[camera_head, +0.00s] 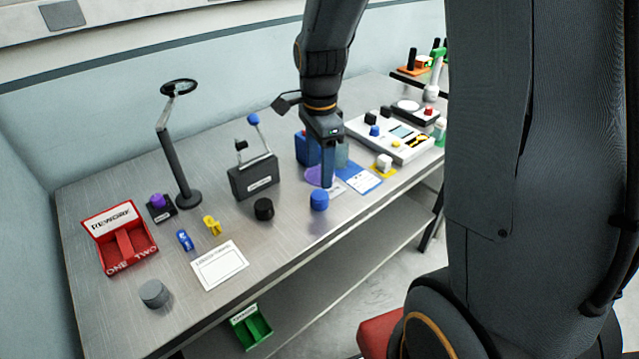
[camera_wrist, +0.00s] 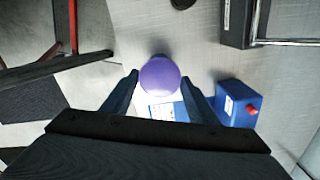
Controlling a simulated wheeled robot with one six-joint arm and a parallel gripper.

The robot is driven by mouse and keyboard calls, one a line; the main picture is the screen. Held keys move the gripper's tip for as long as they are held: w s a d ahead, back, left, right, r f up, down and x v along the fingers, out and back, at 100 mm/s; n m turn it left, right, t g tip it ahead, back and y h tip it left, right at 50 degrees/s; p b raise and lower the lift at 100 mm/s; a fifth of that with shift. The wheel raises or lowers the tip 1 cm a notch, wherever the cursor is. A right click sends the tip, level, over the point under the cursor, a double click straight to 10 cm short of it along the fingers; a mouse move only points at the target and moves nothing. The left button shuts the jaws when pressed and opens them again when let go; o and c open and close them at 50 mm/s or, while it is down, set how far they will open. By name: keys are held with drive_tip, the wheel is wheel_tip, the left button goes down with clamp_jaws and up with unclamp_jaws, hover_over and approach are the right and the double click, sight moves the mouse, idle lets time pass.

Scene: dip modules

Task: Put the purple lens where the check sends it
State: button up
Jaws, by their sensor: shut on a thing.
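The purple lens (camera_wrist: 160,75) is a round disc between the two fingers of my gripper (camera_wrist: 160,88) in the wrist view. My gripper (camera_head: 326,180) is shut on it, over the right-middle part of the bench. In the head view the lens (camera_head: 314,176) shows partly behind the fingers. Whether it touches the bench is hard to tell. The red REWORK tray (camera_head: 150,250) with compartments ONE and TWO stands at the far left of the bench. A green tray (camera_head: 256,329) sits low by the front edge of the bench.
A magnifier stand (camera_head: 186,196), a black box with a lever (camera_head: 254,178) and a blue box (camera_head: 306,150) stand along the back. A blue cylinder (camera_head: 319,200) and a black cylinder (camera_head: 264,209) stand near my gripper. A white card (camera_head: 219,265) lies front left.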

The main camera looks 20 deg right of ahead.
sight(319, 175)
drive_tip(key=shift+f+p, duration=0.6)
drive_tip(key=shift+f, duration=2.1)
drive_tip(key=shift+f, duration=0.15)
drive_tip(key=o, duration=1.1)
